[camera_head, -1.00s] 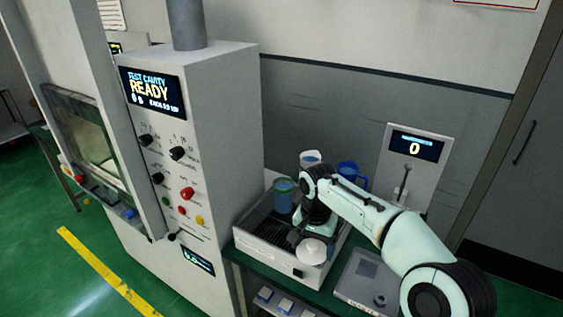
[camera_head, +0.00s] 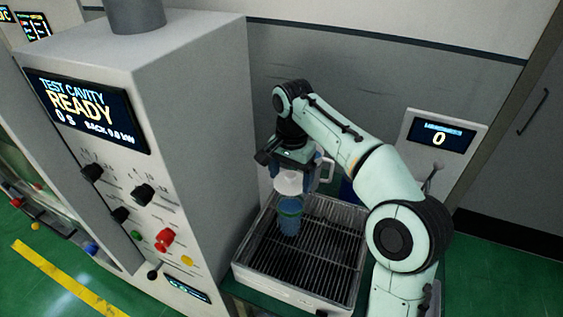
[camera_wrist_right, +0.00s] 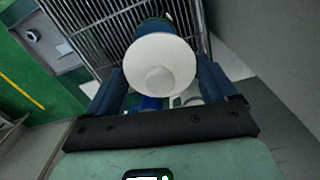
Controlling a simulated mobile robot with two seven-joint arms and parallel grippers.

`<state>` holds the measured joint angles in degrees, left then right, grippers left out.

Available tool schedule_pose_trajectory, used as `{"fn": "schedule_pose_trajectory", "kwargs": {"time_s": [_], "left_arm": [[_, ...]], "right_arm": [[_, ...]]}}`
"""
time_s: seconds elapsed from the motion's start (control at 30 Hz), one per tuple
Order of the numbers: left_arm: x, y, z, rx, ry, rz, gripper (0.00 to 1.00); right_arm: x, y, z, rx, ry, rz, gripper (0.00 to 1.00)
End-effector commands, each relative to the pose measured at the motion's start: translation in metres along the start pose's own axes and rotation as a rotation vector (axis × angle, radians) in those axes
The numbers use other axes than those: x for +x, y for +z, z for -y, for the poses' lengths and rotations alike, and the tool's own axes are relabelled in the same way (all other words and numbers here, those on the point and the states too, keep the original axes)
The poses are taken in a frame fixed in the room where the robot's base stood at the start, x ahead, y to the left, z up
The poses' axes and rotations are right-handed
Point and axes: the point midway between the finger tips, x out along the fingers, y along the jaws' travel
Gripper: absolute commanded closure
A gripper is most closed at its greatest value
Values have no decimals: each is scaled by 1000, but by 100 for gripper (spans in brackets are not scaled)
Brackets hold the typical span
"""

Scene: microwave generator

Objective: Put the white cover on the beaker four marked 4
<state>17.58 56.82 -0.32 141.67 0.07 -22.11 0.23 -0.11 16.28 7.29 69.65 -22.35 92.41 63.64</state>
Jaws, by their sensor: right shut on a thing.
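The white cover (camera_head: 288,184) is a round lid with a central knob, held in my right gripper (camera_head: 289,171). It is just above the blue beaker (camera_head: 289,219), which stands upright on the grated tray (camera_head: 258,272). I cannot tell if the cover touches the rim. In the right wrist view the cover (camera_wrist_right: 163,66) lies between the two fingers of my right gripper (camera_wrist_right: 165,80) and hides most of the beaker. No number 4 is readable on the beaker. My left gripper is not in view.
A clear handled jug (camera_head: 325,172) and a dark blue container (camera_head: 348,190) stand behind the gripper, partly hidden. The microwave cabinet (camera_head: 190,150) rises close on the left. A panel reading 0 (camera_head: 440,138) stands at right. The tray's front grating is clear.

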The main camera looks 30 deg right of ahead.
Motion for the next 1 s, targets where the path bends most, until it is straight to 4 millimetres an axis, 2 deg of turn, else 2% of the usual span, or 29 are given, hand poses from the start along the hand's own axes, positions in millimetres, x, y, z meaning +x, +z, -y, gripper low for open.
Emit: {"fn": "schedule_pose_trajectory", "kwargs": {"time_s": [0.27, 0.4, 0.6, 1.0], "left_arm": [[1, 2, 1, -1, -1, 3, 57], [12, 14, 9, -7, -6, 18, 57], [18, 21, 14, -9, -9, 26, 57], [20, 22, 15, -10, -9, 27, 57]], "right_arm": [[20, 0, -1, 0, 2, 1, 46], [35, 1, -2, 0, 4, 3, 46], [49, 1, -2, 0, 3, 2, 46], [55, 0, 0, 0, 0, 0, 46]]}}
